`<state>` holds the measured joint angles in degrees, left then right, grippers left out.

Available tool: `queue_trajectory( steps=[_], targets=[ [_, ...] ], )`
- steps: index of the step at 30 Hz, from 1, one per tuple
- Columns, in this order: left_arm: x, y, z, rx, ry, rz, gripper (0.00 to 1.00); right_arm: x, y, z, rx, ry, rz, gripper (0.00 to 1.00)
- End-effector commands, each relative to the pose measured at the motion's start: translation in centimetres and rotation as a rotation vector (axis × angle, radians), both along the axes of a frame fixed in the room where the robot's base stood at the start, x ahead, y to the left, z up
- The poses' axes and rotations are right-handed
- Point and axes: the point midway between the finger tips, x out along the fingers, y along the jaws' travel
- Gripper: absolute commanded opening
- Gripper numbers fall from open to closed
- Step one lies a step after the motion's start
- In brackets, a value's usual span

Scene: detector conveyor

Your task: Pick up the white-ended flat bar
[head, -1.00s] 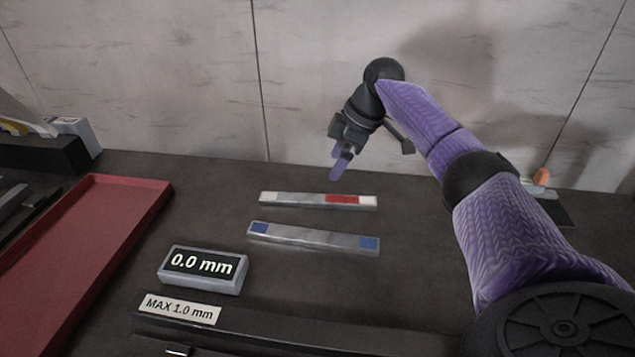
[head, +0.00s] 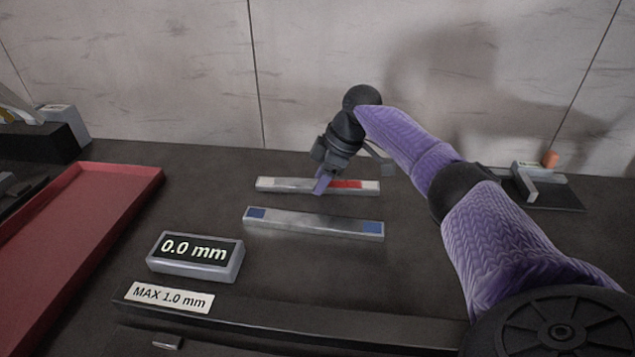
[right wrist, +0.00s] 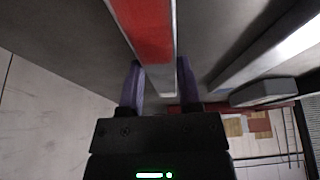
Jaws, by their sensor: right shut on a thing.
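The white-ended flat bar (head: 358,185) lies on the dark table toward the back, grey with white ends and a red section right of its middle. My right gripper (head: 321,184) is down at the bar's middle, just left of the red section, and shut on it. In the right wrist view the purple fingers (right wrist: 160,88) stand on either side of the bar (right wrist: 158,75), on its grey part beside the red. The bar appears to rest on the table still. My left gripper is not in view.
A blue-ended bar (head: 312,223) lies just in front, parallel. A 0.0 mm display (head: 195,257) and a MAX 1.0 mm label (head: 170,296) are nearer. A red tray (head: 75,222) is at left; a small device (head: 541,185) stands at right.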

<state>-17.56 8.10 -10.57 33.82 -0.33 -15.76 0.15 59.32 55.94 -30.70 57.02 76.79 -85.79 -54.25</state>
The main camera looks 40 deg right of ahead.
Motion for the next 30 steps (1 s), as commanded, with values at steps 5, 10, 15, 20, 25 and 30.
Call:
queue_trajectory(
  steps=[5, 10, 15, 20, 25, 30],
  targets=[
    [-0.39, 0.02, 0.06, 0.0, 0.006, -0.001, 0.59, 0.0, 0.0, -0.01, 0.0, 0.0, 0.0, 0.0],
    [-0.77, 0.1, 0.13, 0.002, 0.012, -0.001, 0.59, -0.02, 0.0, -0.02, -0.001, 0.001, 0.0, 0.0],
    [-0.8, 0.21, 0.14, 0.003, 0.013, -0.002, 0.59, -0.02, 0.0, -0.02, -0.001, 0.001, 0.0, 0.0],
    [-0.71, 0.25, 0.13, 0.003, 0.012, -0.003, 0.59, -0.02, -0.01, -0.03, -0.001, 0.001, 0.0, 0.0],
    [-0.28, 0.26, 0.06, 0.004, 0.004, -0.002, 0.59, -0.01, -0.01, -0.03, -0.001, 0.001, 0.0, 0.0],
    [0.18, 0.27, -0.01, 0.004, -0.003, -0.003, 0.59, -0.01, -0.01, -0.03, -0.001, 0.001, 0.0, 0.0]
  ],
)
